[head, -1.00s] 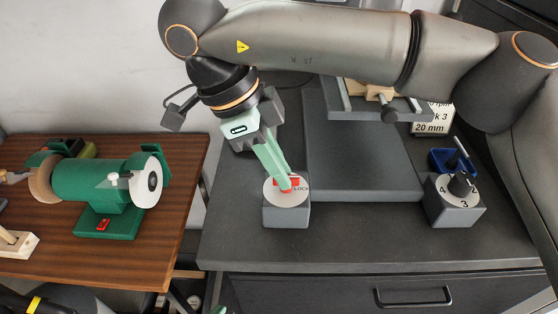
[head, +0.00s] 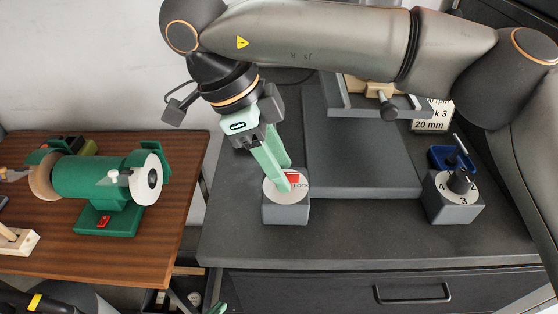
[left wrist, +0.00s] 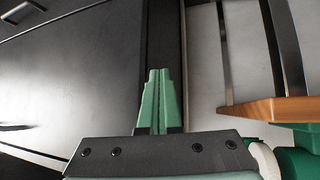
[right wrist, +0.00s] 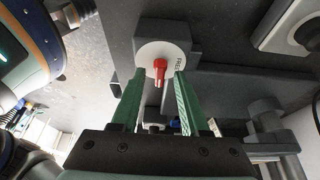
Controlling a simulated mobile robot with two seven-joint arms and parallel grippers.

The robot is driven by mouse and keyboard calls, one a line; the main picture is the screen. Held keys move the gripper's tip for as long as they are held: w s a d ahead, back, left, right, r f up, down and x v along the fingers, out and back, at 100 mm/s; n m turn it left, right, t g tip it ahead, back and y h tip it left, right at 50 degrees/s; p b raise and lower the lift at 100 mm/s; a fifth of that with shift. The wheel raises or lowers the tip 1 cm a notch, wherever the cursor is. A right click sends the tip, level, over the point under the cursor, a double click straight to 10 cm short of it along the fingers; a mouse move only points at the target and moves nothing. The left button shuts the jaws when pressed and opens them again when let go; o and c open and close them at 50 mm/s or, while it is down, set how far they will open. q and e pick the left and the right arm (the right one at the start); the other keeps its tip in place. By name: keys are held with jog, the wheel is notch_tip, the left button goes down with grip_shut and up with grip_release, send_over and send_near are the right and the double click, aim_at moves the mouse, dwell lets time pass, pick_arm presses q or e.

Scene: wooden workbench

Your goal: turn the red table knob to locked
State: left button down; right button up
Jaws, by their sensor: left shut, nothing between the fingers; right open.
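The red knob (head: 292,178) sits on a white round dial (head: 273,191) on a grey block (head: 287,212) at the bench's front left. "LOCK" shows on the dial's right side in the head view. My right gripper (head: 286,181) reaches down over the dial, its green fingers partly hiding the knob. In the right wrist view the knob (right wrist: 159,71) lies between the spread fingertips, with gaps on both sides, and "FREE" is printed beside it. My left gripper (left wrist: 160,72) is shut and empty, away from the knob; only its green tip (head: 219,308) shows at the head view's bottom edge.
Another grey block with a numbered dial and black knob (head: 460,182) stands to the right, in front of a blue tray (head: 445,160). A grey raised plate (head: 360,160) lies between. A green bench grinder (head: 95,183) stands on the wooden table at left.

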pick_arm(q)
jog(key=a+r+p, duration=0.1)
jog(key=p, duration=0.1)
jog(key=s+a+r+p, duration=0.1)
jog(key=p, duration=0.1)
jog(key=shift+a+r+y, duration=0.1)
jog(key=shift+r+y, duration=0.2)
jog(key=shift+r, duration=0.05)
pick_arm(e)
jog(key=v, duration=1.2)
jog(key=shift+a+r, duration=0.15)
jog(key=shift+r, duration=0.1)
jog(key=shift+s, duration=0.1)
